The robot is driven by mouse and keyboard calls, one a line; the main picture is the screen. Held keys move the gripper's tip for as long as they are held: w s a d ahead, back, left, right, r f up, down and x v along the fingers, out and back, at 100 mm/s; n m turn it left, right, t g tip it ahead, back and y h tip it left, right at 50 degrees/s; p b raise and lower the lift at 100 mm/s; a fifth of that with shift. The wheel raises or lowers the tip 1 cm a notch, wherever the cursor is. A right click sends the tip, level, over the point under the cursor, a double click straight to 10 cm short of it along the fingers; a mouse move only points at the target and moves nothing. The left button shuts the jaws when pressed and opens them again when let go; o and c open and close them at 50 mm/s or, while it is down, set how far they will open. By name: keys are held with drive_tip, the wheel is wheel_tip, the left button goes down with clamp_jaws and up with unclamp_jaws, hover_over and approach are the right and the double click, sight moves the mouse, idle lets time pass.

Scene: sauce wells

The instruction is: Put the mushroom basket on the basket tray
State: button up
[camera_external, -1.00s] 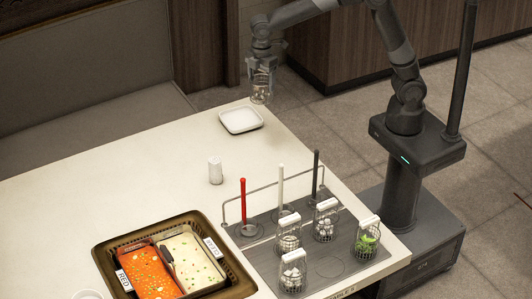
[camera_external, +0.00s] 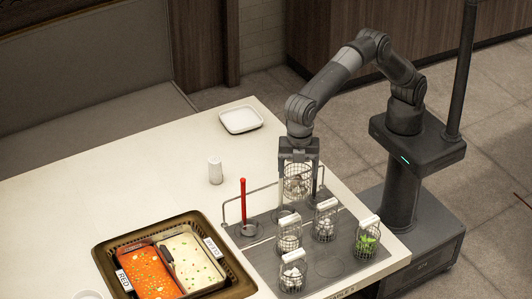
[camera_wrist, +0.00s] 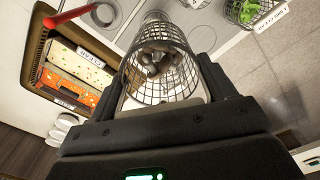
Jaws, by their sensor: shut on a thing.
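My gripper (camera_external: 298,160) is shut on a wire mesh basket (camera_external: 297,182) holding grey-brown pieces that look like mushrooms. The basket hangs roughly upright in the air above the back of the grey basket tray (camera_external: 258,262). In the wrist view the mushroom basket (camera_wrist: 158,50) sits between the two fingers, its contents visible through the mesh. The tray carries several other wire baskets with white handles, one with green leaves (camera_external: 367,238), others with pale pieces (camera_external: 291,275). An empty ring outline (camera_external: 329,268) shows between the front baskets.
A wire rail runs along the tray's back, with a red-handled ladle (camera_external: 243,205) at its left. A brown tray (camera_external: 108,262) with red and cream sauce pans lies left. A white shaker (camera_external: 215,171) and a white square dish (camera_external: 240,119) stand farther back.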

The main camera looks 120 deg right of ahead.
drive_tip(key=shift+o, duration=0.2)
drive_tip(key=s+a+n, duration=0.2)
drive_tip(key=s+a, duration=0.2)
drive_tip(key=a, duration=1)
drive_tip(key=shift+a+f, duration=0.25)
drive_tip(key=shift+f, duration=0.15)
drive_tip(key=shift+d+f, duration=0.15)
drive_tip(key=shift+f, duration=10.45)
drive_tip(key=shift+f, duration=0.1)
drive_tip(key=o, duration=1.2)
drive_tip(key=shift+c, duration=0.2)
wheel_tip(320, 180, up, 12)
